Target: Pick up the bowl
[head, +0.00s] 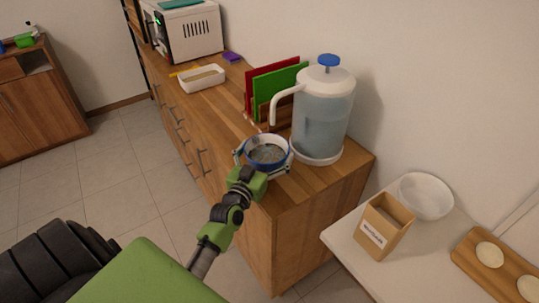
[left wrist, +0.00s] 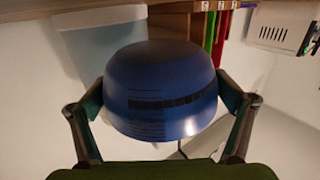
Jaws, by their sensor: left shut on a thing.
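The bowl (head: 266,153) is small and round, blue outside with a pale rim and a greyish inside. It stands upright at the counter's front edge, under the spout side of the water dispenser (head: 322,112). My left gripper (head: 264,161) is shut on the bowl, with one finger on each side. In the left wrist view the blue bowl (left wrist: 160,92) fills the middle, inverted in the picture, between both fingers. I cannot tell whether its base touches the counter. My right gripper is not in view.
Red and green boards (head: 283,88) stand in a rack behind the bowl. A white tray (head: 201,79) and a microwave (head: 187,31) are farther left on the wooden counter (head: 215,107). A white table at right holds a paper box (head: 383,226) and a white bowl (head: 426,196).

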